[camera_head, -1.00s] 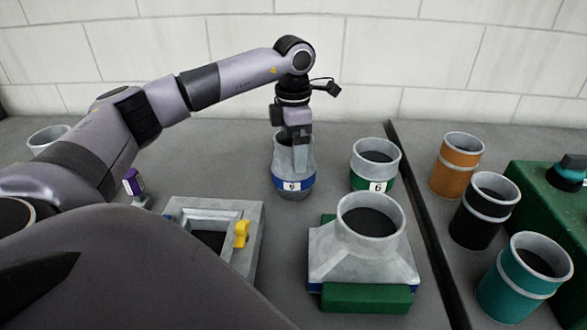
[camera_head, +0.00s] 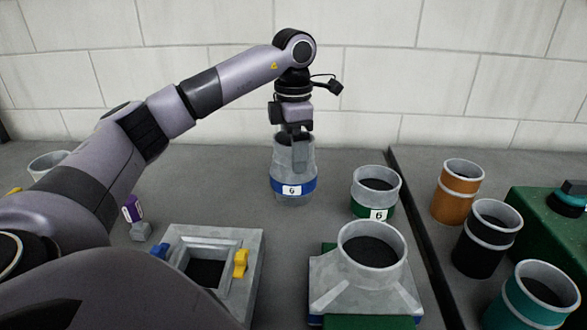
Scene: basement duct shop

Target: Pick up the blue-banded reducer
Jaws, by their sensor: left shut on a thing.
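The blue-banded reducer (camera_head: 292,188) is a grey metal sleeve with a blue band and a white label reading 6, in the upper middle of the head view. My left gripper (camera_head: 299,160) points straight down at its top and is shut on its near wall, with a finger along the outside. The reducer is upright and appears to be a little above the bench; the gap under it is hard to see. My right gripper is not in view.
A green-banded reducer (camera_head: 368,186) stands close to the right. Orange (camera_head: 459,184), black (camera_head: 470,226) and teal (camera_head: 510,312) sleeves stand beyond a dark seam.

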